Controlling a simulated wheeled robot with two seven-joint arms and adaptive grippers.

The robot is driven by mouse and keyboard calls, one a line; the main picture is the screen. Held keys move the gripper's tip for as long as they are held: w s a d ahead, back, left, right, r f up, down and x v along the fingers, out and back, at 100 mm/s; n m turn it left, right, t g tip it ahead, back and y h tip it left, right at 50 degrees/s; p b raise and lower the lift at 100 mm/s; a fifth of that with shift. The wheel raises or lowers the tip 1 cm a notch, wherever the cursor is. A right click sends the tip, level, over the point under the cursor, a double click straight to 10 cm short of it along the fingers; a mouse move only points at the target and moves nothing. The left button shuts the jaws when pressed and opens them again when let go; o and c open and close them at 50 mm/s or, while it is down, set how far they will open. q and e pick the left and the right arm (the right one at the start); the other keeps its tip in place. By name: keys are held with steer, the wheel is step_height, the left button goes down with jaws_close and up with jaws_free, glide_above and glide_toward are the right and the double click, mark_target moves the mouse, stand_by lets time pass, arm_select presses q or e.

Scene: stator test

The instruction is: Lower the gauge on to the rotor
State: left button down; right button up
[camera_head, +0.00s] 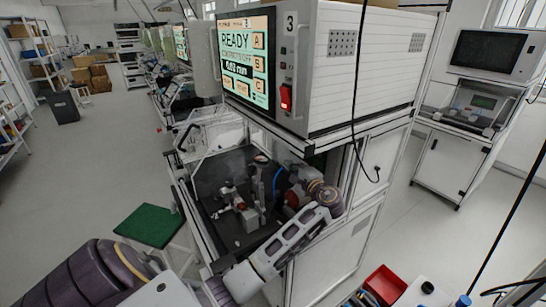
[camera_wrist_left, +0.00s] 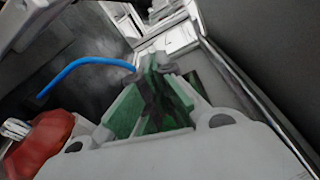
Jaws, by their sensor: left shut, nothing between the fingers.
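Inside the open bay of the test machine (camera_head: 225,170) stands a small fixture (camera_head: 238,204) with grey and reddish cylindrical parts on a dark plate. I cannot tell which part is the rotor or which is the gauge. My left arm reaches into the bay from the lower left. My left gripper (camera_head: 291,194) is at the bay's right side, right of the fixture and apart from it. In the left wrist view its green and dark fingers (camera_wrist_left: 158,92) are together and empty. A red rounded part (camera_wrist_left: 40,147) shows at the lower left there. My right gripper is not in view.
A blue hose (camera_wrist_left: 85,63) curves beside my left fingers; it also shows in the head view (camera_head: 276,180). The machine's screen (camera_head: 243,60) reads READY. A green-topped stool (camera_head: 149,225) stands left. A red bin (camera_head: 384,284) is at the lower right. Open floor lies left.

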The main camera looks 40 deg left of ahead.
arm_select(q)
steer(key=shift+w, duration=0.1)
steer(key=shift+r+p+x, duration=0.2)
steer(key=shift+p+x, duration=0.45)
steer(key=shift+x, duration=4.45)
steer(key=s+p, duration=0.1)
steer(key=s, duration=0.3)
steer(key=shift+r, duration=0.2)
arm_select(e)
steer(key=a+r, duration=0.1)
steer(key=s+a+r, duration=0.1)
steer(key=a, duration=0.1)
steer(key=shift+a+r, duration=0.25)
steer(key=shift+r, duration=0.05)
arm_select(q)
steer(key=shift+a, duration=0.1)
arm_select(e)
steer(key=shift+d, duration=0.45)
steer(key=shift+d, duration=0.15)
